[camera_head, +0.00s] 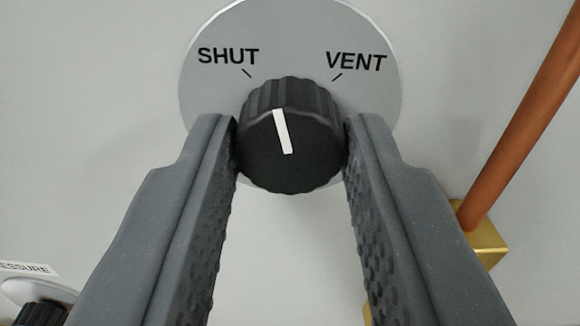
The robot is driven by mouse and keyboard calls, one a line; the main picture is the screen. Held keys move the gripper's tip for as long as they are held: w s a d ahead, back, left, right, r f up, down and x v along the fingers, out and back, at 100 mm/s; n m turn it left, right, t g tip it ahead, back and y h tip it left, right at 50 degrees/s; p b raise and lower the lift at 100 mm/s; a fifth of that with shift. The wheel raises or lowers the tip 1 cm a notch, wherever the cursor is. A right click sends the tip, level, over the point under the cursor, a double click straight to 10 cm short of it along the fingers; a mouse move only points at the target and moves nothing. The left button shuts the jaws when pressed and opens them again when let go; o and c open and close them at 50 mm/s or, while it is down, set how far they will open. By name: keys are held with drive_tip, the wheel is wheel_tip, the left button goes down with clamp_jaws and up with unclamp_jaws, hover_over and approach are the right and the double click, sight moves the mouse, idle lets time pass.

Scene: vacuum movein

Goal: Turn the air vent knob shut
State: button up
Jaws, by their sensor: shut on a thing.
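The air vent knob (291,140) is black and ribbed, with a white pointer line on its face. It sits in front of a round grey dial plate (293,40) marked SHUT on the upper left and VENT on the upper right. The pointer leans slightly left of straight up, between the two marks and a little toward SHUT. My gripper (291,145) is shut on the knob, with one finger pad against its left side and the other against its right side.
A copper pipe (525,120) runs diagonally at the right into a brass fitting (484,244). At the lower left, a second black knob (42,312) shows partly under a label ending in "ESSURE".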

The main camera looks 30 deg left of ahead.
drive_tip(key=n+p, duration=0.1)
drive_tip(key=n, duration=0.5)
drive_tip(key=shift+w, duration=0.1)
idle(0.6)
drive_tip(key=o, duration=1)
drive_tip(key=shift+w, duration=0.1)
drive_tip(key=shift+c, duration=0.2)
drive_tip(key=b+v, duration=0.4)
drive_tip(key=v, duration=1)
